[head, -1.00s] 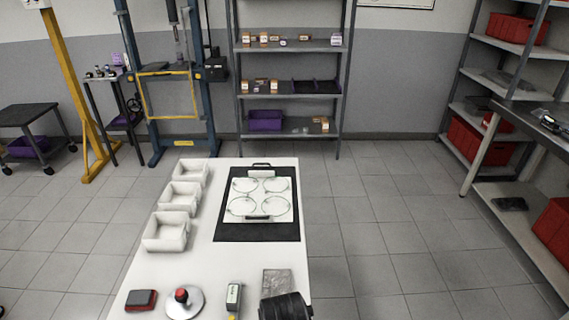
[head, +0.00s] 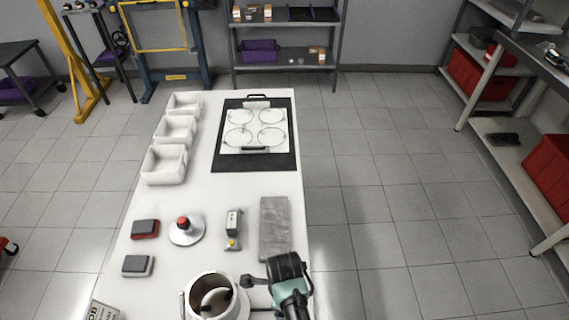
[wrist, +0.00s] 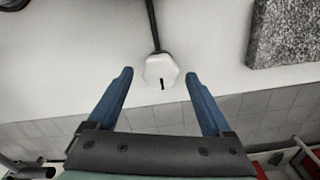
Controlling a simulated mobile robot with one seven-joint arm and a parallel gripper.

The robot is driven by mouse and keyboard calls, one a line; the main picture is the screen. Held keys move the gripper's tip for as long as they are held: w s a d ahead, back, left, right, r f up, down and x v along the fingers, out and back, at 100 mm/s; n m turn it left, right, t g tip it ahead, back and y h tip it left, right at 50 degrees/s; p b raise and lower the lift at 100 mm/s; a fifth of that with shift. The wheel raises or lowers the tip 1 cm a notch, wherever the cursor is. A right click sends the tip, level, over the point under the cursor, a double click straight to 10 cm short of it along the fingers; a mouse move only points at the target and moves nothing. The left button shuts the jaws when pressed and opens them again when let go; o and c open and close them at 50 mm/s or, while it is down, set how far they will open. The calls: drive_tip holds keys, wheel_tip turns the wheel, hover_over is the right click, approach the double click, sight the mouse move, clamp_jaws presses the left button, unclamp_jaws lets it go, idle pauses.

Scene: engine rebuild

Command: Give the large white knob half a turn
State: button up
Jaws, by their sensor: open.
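The large white knob (wrist: 160,70) shows in the wrist view as a faceted white cap with a short black mark near its lower edge. A dark rod runs up from behind it. My gripper (wrist: 158,74) is open, with one blue finger on each side of the knob and visible gaps between them. I cannot tell how far the fingertips are from it in depth. In the head view my arm is at the bottom centre, by the table's right edge, and I cannot make out the knob there.
The white table (head: 190,208) holds a metal cylinder (head: 212,285) beside my arm, a grey slab (head: 274,228), a red-topped round base (head: 186,230) and small blocks. White bins (head: 163,165) and a dark mat (head: 255,162) lie farther back. Floor to the right is clear.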

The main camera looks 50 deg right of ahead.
drive_tip(key=shift+f, duration=0.1)
clamp_jaws()
idle(0.4)
